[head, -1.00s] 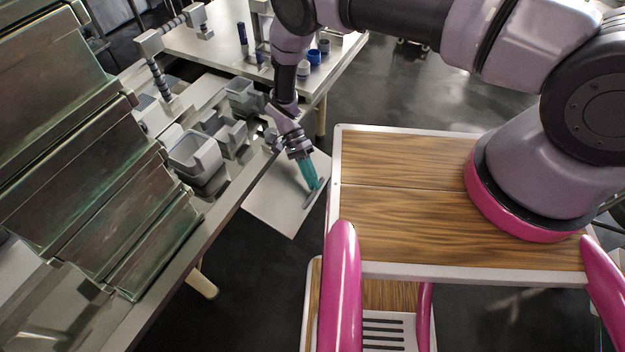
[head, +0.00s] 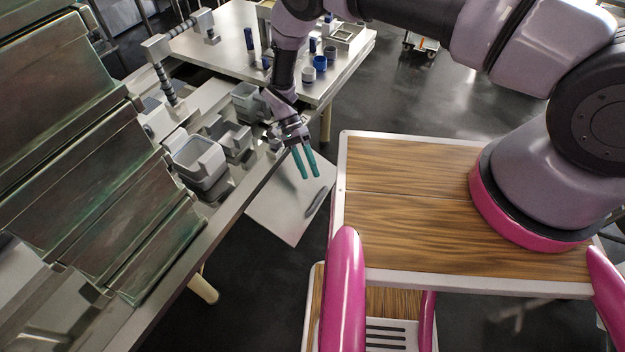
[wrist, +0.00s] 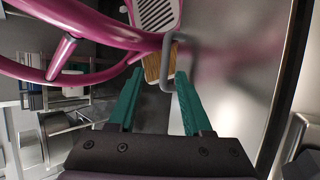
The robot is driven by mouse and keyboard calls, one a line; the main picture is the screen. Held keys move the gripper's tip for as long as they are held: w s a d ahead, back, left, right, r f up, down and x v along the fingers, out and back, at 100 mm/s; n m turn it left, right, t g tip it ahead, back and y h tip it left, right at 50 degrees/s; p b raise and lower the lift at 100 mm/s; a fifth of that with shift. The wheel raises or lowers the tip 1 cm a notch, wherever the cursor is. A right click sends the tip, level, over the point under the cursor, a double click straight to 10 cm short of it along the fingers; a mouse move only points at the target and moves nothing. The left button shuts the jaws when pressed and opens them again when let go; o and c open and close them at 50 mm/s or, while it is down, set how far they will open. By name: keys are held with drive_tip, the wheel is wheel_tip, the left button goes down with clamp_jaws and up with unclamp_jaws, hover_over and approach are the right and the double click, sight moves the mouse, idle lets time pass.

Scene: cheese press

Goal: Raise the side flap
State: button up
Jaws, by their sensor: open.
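The side flap (head: 275,215) is a pale grey panel at the long table's right edge, hanging at a slant over the floor. It carries a grey bar handle (head: 316,201) near its right side. My gripper (head: 311,177) is above the handle with its two teal fingers apart and nothing between them. In the wrist view the flap (wrist: 232,85) fills the right half, and its looped handle (wrist: 193,42) lies just beyond the fingertips of my gripper (wrist: 160,74). The exact gap to the handle is hard to judge.
The long table (head: 215,225) holds a grey tub (head: 199,160) and other grey containers close left of my gripper. A second table (head: 350,60) with blue items stands behind. My wood-topped base is at right. Dark floor lies below the flap.

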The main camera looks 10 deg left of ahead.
drive_tip(key=v, duration=0.6)
drive_tip(key=shift+r, duration=0.15)
drive_tip(key=shift+a, duration=0.1)
drive_tip(key=shift+n, duration=0.3)
clamp_jaws()
drive_tip(key=n+t+y, duration=0.2)
drive_tip(key=n+t, duration=0.4)
drive_tip(key=n, duration=1.3)
approach(314, 200)
drive_tip(key=x, duration=0.4)
drive_tip(key=d+x, duration=0.1)
drive_tip(key=x, duration=0.1)
drive_tip(key=shift+s, duration=0.3)
